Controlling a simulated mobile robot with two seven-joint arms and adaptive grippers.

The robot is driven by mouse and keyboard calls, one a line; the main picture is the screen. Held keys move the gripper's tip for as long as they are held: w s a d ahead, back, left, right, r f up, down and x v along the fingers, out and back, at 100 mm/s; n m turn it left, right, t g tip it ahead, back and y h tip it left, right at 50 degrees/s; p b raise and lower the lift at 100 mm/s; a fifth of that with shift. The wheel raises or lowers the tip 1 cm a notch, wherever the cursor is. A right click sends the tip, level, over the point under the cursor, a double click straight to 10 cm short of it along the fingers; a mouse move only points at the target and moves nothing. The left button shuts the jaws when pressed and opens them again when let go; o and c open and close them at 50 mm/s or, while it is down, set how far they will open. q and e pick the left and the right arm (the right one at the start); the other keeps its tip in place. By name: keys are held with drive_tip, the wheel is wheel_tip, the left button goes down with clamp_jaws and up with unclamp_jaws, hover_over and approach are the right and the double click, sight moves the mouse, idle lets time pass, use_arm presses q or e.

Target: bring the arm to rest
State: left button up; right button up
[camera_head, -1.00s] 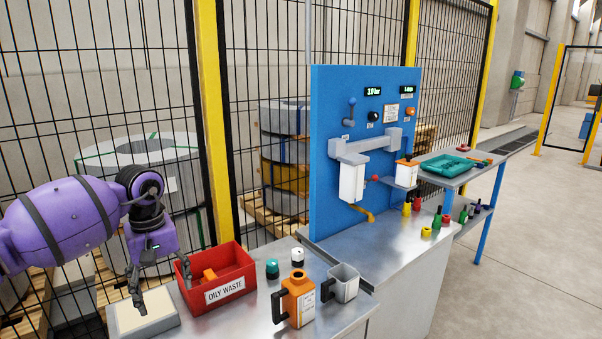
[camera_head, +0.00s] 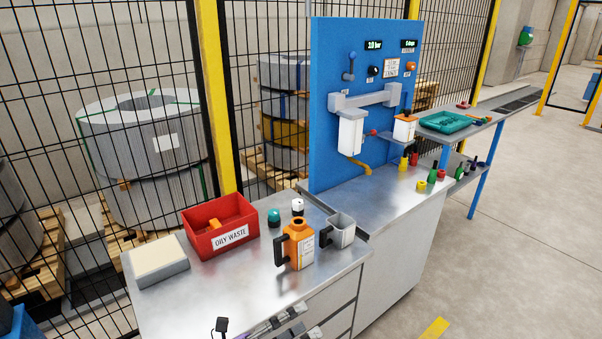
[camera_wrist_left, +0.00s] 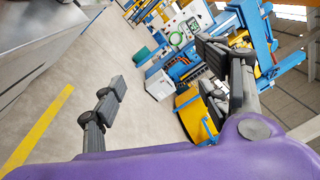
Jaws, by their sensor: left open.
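My left gripper (camera_head: 262,325) shows only in part at the bottom edge of the head view, in front of the near side of the bench. In the left wrist view its two dark fingers (camera_wrist_left: 160,68) are spread wide apart with nothing between them. My right gripper is in neither view.
The steel bench (camera_head: 215,285) holds a pale-topped block (camera_head: 158,262), a red oily waste bin (camera_head: 205,243), an orange jug (camera_head: 299,246) and a grey jug (camera_head: 340,231). A blue panel (camera_head: 330,100) stands behind. The floor at right is clear.

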use_arm(q)
drive_tip(key=s+a+f+n+t+y, duration=0.1)
drive_tip(key=s+a+f+n+y, duration=0.7)
drive_tip(key=n, duration=0.6)
drive_tip(key=s+a+f+n+t+y, duration=0.1)
drive_tip(key=s+a+f+n+y, duration=0.65)
drive_tip(key=n, duration=0.65)
drive_tip(key=s+a+f+n+g, duration=0.3)
drive_tip(key=s+f+n, duration=0.3)
drive_tip(key=s+f, duration=0.2)
drive_tip(key=shift+s+a+p, duration=0.25)
drive_tip(key=shift+s+p, duration=0.15)
drive_tip(key=shift+s, duration=0.4)
drive_tip(key=shift+r, duration=0.1)
